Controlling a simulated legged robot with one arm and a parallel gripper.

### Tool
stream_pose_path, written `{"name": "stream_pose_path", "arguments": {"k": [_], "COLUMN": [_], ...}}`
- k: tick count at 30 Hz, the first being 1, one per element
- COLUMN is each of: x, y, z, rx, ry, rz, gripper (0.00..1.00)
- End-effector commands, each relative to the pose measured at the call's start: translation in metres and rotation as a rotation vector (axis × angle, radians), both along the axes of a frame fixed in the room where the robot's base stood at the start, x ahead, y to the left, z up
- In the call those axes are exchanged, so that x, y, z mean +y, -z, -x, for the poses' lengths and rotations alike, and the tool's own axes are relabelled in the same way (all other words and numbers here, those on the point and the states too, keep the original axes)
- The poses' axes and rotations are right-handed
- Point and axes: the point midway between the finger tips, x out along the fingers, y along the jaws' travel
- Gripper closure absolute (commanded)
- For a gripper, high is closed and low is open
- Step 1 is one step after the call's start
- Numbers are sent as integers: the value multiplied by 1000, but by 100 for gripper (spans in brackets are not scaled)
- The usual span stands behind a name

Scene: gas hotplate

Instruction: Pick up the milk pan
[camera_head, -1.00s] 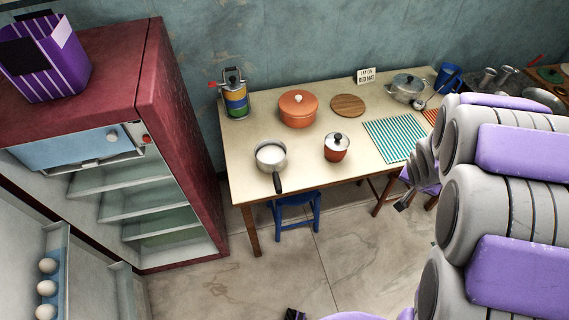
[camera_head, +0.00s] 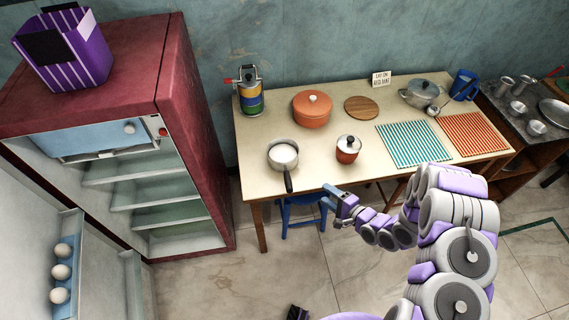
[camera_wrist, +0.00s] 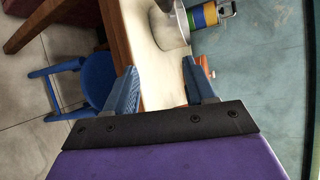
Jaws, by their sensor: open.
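The milk pan (camera_head: 283,160) is a grey saucepan with white contents. It stands upright on the cream table near its front left edge, and its dark handle (camera_head: 288,182) points past that edge. It also shows at the top of the wrist view (camera_wrist: 172,35), cut off by the frame. My gripper (camera_head: 331,196) is just off the table's front edge, right of the handle and apart from it. In the wrist view its two blue fingers (camera_wrist: 160,78) are spread with nothing held between them.
A small red lidded pot (camera_head: 347,150) stands right of the pan. An orange pot (camera_head: 312,110) and a striped canister (camera_head: 250,98) stand behind. A blue stool (camera_head: 300,215) is under the front edge. An open fridge (camera_head: 183,110) is at left.

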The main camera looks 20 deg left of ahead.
Motion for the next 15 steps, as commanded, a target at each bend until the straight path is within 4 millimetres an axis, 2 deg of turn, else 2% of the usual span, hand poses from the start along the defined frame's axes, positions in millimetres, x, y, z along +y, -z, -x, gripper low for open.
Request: {"name": "stream_pose_path", "arguments": {"k": [3, 6, 11, 15], "x": [12, 18, 34, 54], "y": [-1, -2, 0, 4], "z": [14, 18, 13, 3], "rx": [43, 60, 65, 64], "ry": [-6, -7, -13, -13], "rz": [-111, -160, -173, -170], "gripper": [45, 45, 45, 45]}}
